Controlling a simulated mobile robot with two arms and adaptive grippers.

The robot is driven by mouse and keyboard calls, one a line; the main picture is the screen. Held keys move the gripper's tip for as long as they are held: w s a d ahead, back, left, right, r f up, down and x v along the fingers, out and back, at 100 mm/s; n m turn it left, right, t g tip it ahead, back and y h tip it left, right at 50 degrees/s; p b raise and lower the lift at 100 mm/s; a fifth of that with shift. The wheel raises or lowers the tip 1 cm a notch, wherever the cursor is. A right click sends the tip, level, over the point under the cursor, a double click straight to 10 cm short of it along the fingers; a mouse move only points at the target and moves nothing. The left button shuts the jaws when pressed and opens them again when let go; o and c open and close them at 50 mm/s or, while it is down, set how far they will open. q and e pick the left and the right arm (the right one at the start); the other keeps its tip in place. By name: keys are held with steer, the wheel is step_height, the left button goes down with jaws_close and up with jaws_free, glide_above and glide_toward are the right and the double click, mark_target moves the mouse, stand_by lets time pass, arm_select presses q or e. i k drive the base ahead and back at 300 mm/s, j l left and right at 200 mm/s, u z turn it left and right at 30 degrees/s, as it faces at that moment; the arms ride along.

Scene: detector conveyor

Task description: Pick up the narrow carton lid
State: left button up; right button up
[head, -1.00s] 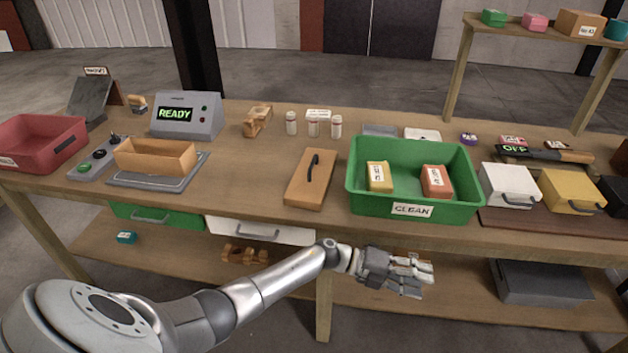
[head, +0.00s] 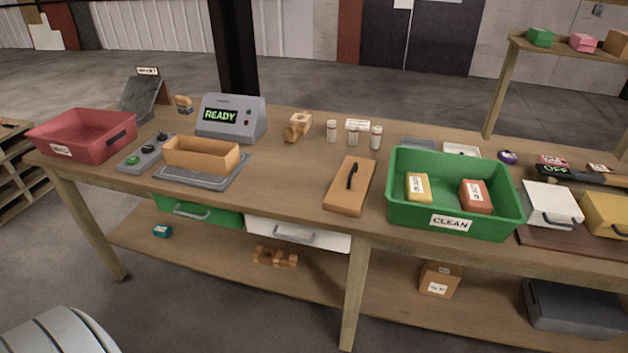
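The narrow carton lid (head: 344,198) is a flat orange-brown piece with a black handle (head: 352,176) on top. It lies on the table just left of the green CLEAN bin. An open narrow carton (head: 200,157) of the same colour sits on a grey plate (head: 232,176) at the left, in front of the READY display. Neither gripper shows in the head view. Only a pale rounded part of my own arm is at the bottom left corner.
The green CLEAN bin (head: 450,223) holds a yellow and a red-orange box. Several small bottles (head: 353,136) and a wooden piece (head: 298,127) stand behind the lid. A red bin (head: 82,134) is at the far left. Bare tabletop (head: 285,180) lies left of the lid.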

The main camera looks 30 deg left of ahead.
mark_target(347, 195)
steer(key=i+u, duration=0.3)
steer(key=u, duration=0.15)
steer(key=i+l+u, duration=0.2)
steer(key=u, duration=0.3)
steer(key=i+l+u, duration=0.25)
steer(key=u, duration=0.2)
steer(key=i+l, duration=0.3)
steer(key=i+l+u, duration=0.1)
steer(key=i+l, duration=0.15)
steer(key=l, duration=0.25)
steer(key=i+j+z, duration=0.15)
steer(key=j, duration=0.15)
steer(key=k, duration=0.05)
